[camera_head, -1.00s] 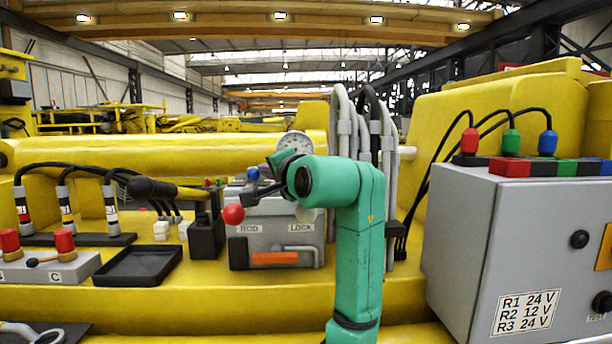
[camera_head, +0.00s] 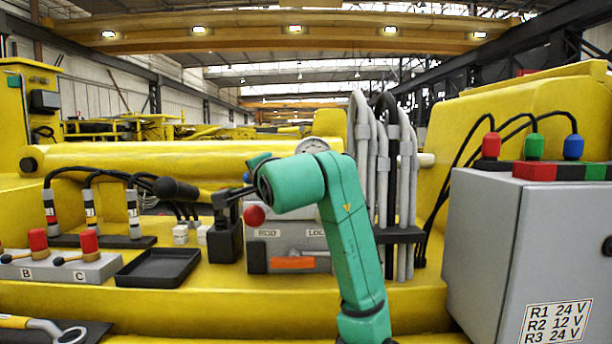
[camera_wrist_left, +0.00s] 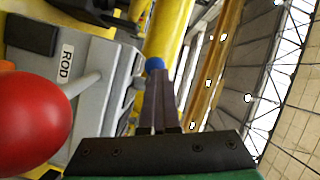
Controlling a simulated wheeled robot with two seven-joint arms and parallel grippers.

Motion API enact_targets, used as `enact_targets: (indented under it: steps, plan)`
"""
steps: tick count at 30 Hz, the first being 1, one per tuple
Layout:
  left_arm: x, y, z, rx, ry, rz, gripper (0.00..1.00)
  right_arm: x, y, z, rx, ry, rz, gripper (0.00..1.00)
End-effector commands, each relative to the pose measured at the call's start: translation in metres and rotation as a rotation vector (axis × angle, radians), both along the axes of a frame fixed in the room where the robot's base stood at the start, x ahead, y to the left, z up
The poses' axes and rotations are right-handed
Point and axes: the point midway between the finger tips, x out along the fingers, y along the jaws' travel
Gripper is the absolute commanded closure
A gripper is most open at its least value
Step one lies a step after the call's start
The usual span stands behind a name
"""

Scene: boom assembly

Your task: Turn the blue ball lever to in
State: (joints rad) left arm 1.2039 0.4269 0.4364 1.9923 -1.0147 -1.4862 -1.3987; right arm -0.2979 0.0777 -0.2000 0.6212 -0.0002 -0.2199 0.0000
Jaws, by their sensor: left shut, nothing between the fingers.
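My left gripper (camera_head: 222,198) reaches leftward above the grey ROD/LOCK box (camera_head: 290,245), its dark fingers together and empty. In the left wrist view the fingers (camera_wrist_left: 163,85) point toward the blue ball (camera_wrist_left: 155,64), which shows just beyond their tips; I cannot tell whether they touch it. The red ball (camera_head: 254,214) is just below the gripper and looms large at the left of the wrist view (camera_wrist_left: 30,125). The ROD label (camera_wrist_left: 66,62) shows between them. My right gripper is not in view.
A black-handled lever (camera_head: 176,189) on a black block (camera_head: 225,240) stands left of the box. Grey and black hoses (camera_head: 385,150) rise behind my arm. A grey electrical cabinet (camera_head: 490,240) is at right, and a black tray (camera_head: 158,268) lies at left.

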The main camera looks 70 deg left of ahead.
Motion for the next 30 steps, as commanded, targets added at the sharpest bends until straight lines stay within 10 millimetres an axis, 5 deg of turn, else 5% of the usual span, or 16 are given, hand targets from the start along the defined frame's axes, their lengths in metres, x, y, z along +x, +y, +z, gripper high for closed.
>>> enact_targets:
  steps: [10, 30]
  plan:
    - [-0.0108, 0.0076, 0.0004, 0.003, -0.003, -0.201, 1.00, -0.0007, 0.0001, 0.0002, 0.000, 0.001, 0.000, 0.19]
    - [-0.0058, 0.0094, 0.0037, 0.009, 0.004, -0.225, 1.00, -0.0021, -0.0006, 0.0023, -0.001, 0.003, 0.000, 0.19]
